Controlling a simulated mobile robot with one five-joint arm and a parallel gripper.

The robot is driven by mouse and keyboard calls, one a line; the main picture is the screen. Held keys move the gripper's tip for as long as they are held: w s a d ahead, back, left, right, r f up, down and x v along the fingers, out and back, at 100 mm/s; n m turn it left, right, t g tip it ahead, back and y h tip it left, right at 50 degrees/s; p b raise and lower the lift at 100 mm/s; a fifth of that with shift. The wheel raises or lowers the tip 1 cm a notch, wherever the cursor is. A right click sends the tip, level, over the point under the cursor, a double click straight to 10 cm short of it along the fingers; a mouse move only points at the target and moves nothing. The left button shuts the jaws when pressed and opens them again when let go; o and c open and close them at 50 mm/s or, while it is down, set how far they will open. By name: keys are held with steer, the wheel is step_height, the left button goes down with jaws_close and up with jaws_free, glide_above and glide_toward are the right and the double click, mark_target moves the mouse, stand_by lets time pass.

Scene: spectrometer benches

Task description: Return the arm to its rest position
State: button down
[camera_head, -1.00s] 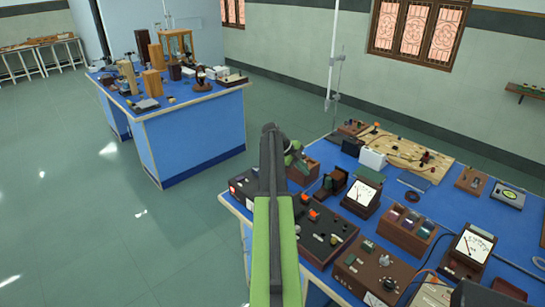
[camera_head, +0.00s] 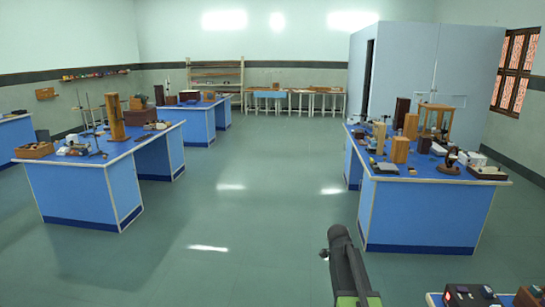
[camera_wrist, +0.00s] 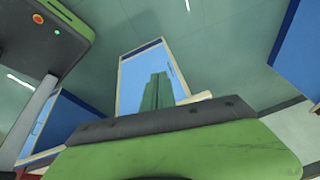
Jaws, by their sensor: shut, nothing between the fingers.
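My arm (camera_head: 347,262) shows at the bottom centre of the head view as a dark link with a green part below it. It is over the open floor, apart from the benches. The fingers of my gripper (camera_wrist: 157,90) show in the wrist view as dark green jaws close together, with nothing seen between them. The gripper's fingers cannot be made out in the head view.
A blue bench (camera_head: 425,215) with instruments stands at the right. Another blue bench (camera_head: 75,195) stands at the left. A bench corner with instruments (camera_head: 470,296) shows at the lower right. The green floor (camera_head: 240,215) between is clear.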

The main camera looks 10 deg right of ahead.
steer(key=s+a+f+n+y, duration=0.1)
steer(key=s+a+n, duration=0.4)
steer(key=a+n, duration=0.6)
steer(key=s+a+n+y, duration=0.3)
steer(key=s+a+n, duration=0.2)
steer(key=a+n, duration=0.6)
steer(key=shift+s+a+f+n+t, duration=0.15)
steer(key=shift+s+f+n+t, duration=0.15)
steer(key=shift+s+f+n, duration=0.15)
steer(key=shift+r, duration=0.1)
